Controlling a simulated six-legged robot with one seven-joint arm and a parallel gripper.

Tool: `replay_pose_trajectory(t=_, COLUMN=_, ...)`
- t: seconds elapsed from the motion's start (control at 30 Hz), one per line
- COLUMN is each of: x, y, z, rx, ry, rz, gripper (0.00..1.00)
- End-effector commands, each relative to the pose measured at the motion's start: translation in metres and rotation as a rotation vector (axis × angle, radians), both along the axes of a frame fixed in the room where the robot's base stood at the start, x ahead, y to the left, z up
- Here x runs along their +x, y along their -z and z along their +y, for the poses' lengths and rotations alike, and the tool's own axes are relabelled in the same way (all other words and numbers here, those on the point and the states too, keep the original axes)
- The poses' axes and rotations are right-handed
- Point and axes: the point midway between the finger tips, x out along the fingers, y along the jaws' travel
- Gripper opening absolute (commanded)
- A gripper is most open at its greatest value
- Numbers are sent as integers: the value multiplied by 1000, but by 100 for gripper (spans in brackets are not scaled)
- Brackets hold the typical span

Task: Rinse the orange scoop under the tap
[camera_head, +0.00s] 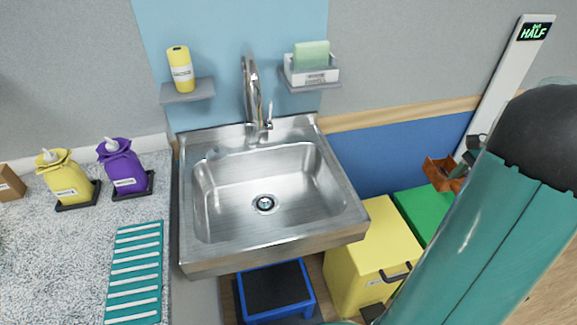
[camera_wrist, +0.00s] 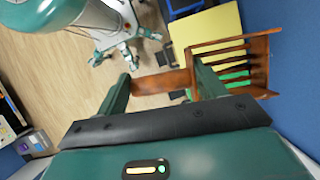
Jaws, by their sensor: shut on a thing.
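The orange-brown slotted scoop (camera_head: 437,173) is at the right in the head view, right of the sink and away from the tap. In the wrist view, my gripper (camera_wrist: 162,82) is shut on the scoop (camera_wrist: 265,68), with its handle between the fingers and its slotted head to the right. In the head view, my gripper (camera_head: 471,155) is partly hidden by my arm. The steel tap (camera_head: 252,95) stands at the back of the steel sink (camera_head: 215,260). The basin has a drain in the middle and looks empty. I see no water running.
A yellow bottle (camera_head: 180,70) and a caddy (camera_head: 312,74) with a green sponge sit on shelves beside the tap. Yellow (camera_head: 375,250) and green (camera_head: 412,212) bins stand right of the sink. A blue step stool (camera_head: 275,292) is below it. Bags (camera_head: 66,180) stand left.

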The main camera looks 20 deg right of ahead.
Motion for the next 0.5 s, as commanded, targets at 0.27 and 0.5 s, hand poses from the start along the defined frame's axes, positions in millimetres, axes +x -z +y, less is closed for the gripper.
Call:
replay_pose_trajectory(t=0.27, x=2, y=0, z=3, rx=0, ry=0, rz=0, gripper=46)
replay_pose_trajectory(t=0.5, x=0, y=0, z=0, rx=0, ry=1, rz=0, gripper=46)
